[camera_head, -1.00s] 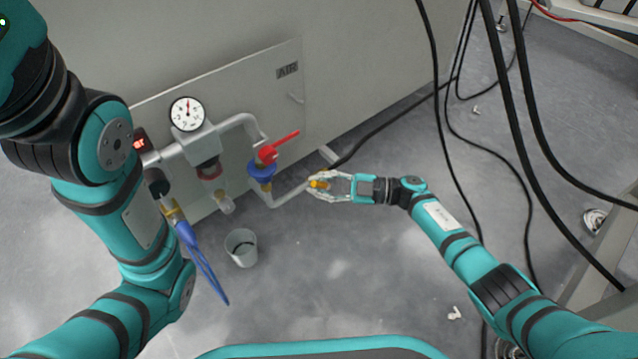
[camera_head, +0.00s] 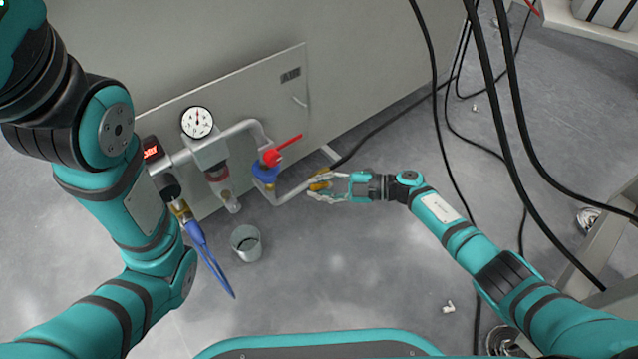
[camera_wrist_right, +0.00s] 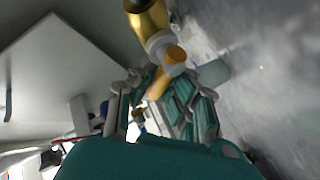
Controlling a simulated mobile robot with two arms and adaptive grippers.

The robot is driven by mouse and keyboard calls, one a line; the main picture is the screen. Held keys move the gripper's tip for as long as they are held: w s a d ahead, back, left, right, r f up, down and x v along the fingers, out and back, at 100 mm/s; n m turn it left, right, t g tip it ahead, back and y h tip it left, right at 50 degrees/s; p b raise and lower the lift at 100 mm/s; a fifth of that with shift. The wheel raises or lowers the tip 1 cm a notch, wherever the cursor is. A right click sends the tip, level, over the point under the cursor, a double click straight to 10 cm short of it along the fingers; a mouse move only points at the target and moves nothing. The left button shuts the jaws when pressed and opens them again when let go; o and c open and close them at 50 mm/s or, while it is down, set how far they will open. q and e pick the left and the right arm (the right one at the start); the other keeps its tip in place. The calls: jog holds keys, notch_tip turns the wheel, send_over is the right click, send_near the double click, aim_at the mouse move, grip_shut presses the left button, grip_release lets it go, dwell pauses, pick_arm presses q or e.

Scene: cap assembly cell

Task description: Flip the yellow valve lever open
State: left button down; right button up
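The yellow valve lever (camera_head: 319,182) sits near the end of the grey pipe, low on the right of the air panel. My right gripper (camera_head: 310,187) reaches it from the right, its fingers apart on either side of the lever. In the right wrist view the yellow lever (camera_wrist_right: 158,86) shows between the spread fingers of my right gripper (camera_wrist_right: 160,108), below a brass fitting (camera_wrist_right: 150,20). I cannot tell whether the fingers touch it. The fingers partly hide the valve. My left arm rises along the left side, its gripper out of view.
The air panel (camera_head: 225,98) carries a round gauge (camera_head: 197,122), a red lever (camera_head: 285,145) over a blue valve body and a blue lever (camera_head: 212,262). A grey cup (camera_head: 246,243) stands on the floor. Black cables (camera_head: 520,130) hang at the right. The floor below my right gripper is clear.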

jog(key=o, duration=0.5)
jog(key=shift+v, duration=3.75)
